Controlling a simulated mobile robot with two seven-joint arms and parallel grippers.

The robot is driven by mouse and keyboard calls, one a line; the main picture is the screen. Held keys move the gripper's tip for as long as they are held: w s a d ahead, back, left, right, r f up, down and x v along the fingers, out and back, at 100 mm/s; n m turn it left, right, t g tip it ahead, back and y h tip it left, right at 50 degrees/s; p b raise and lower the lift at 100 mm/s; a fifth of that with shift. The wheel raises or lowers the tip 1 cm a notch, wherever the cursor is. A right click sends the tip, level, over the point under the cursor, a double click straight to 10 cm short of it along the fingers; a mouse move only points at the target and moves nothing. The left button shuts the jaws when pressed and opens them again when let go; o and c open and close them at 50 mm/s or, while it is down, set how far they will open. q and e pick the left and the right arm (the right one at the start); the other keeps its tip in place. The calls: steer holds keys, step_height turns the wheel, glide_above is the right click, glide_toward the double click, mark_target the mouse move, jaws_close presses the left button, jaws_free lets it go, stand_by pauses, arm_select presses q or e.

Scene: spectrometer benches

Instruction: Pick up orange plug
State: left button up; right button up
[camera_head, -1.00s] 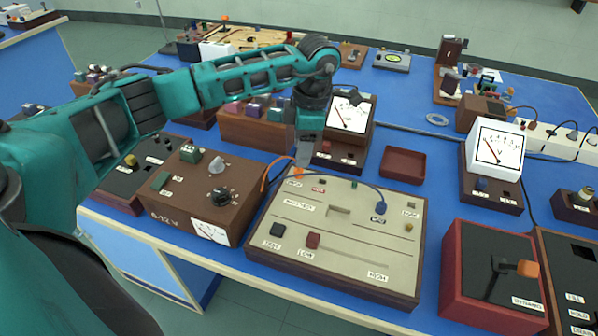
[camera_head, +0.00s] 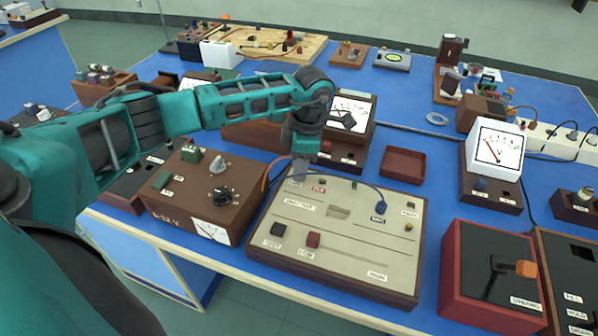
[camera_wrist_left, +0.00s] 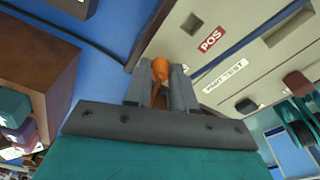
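The orange plug (camera_wrist_left: 157,74) shows in the left wrist view at the edge of the beige-topped panel box (camera_wrist_left: 222,15). My left gripper (camera_wrist_left: 160,78) has its two grey fingers on either side of the plug, very close to it. Whether they press on it I cannot tell. In the head view my left gripper (camera_head: 301,168) points down at the back left corner of the panel box (camera_head: 330,250), and its fingers hide most of the plug. An orange cable (camera_head: 267,176) curves down beside it. My right gripper is in neither view.
A brown power box (camera_head: 180,205) stands just left of the panel. A meter box (camera_head: 345,150) stands close behind my gripper, and an empty red-brown tray (camera_head: 403,165) lies to its right. A blue plug (camera_head: 380,209) with a dark cable sits on the panel.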

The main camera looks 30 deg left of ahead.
arm_select(q)
jaws_close()
steer(key=shift+r, duration=0.1)
